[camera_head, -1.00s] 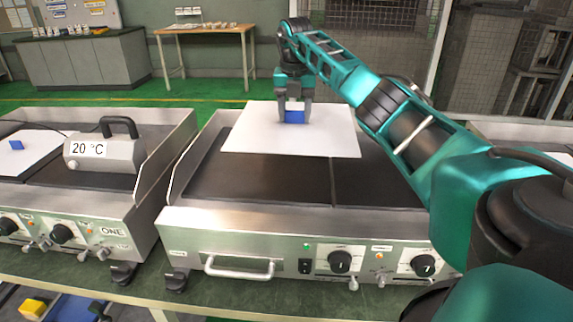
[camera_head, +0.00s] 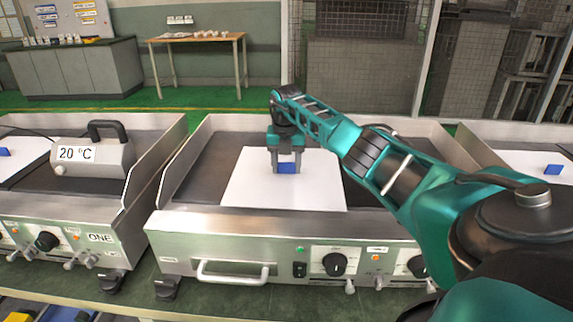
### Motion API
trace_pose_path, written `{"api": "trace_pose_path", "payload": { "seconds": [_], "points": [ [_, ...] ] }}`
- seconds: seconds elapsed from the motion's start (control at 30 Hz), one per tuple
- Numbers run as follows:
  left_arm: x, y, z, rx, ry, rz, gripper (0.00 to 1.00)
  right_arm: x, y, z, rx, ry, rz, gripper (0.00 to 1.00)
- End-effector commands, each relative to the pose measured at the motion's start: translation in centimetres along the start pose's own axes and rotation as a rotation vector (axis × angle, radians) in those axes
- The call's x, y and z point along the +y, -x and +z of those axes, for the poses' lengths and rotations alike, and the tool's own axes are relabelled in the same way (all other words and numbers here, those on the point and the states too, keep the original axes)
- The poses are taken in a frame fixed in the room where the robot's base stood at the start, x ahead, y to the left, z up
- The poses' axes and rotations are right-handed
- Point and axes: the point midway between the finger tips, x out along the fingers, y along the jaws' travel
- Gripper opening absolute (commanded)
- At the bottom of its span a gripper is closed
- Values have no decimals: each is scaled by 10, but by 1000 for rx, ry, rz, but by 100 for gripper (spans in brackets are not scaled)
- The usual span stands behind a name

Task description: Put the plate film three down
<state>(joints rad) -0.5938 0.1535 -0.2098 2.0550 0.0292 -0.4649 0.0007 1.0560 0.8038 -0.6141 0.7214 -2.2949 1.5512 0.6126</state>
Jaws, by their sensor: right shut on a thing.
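A white plate film (camera_head: 250,192) with a blue block (camera_head: 287,168) as its handle lies over the dark top of the middle heating unit (camera_head: 188,221). It looks level; I cannot tell whether it rests on the surface or hangs just above it. My right gripper (camera_head: 287,164) is shut on the blue block, pointing down from above. My left gripper is not in view.
A similar unit on the left holds a metal device reading 20 °C (camera_head: 95,158) and a white film with a blue block (camera_head: 5,152). Another white film (camera_head: 530,162) with a blue block lies on the right unit. Raised metal side walls border the middle unit.

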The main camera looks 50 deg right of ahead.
Motion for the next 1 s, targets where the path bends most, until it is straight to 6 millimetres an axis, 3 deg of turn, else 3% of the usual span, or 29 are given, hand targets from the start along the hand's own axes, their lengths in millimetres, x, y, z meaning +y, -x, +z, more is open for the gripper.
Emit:
{"api": "trace_pose_path", "payload": {
  "seconds": [0.23,0.27,0.5,0.8,1.0],
  "points": [
    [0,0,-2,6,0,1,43,0,-2,0,-1,0,0,23],
    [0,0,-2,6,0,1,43,0,-2,0,-1,0,1,57],
    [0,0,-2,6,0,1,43,0,-2,0,0,0,1,80],
    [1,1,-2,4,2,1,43,0,2,1,-1,0,1,80],
    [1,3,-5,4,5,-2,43,0,33,2,-5,0,3,80]
  ]
}}
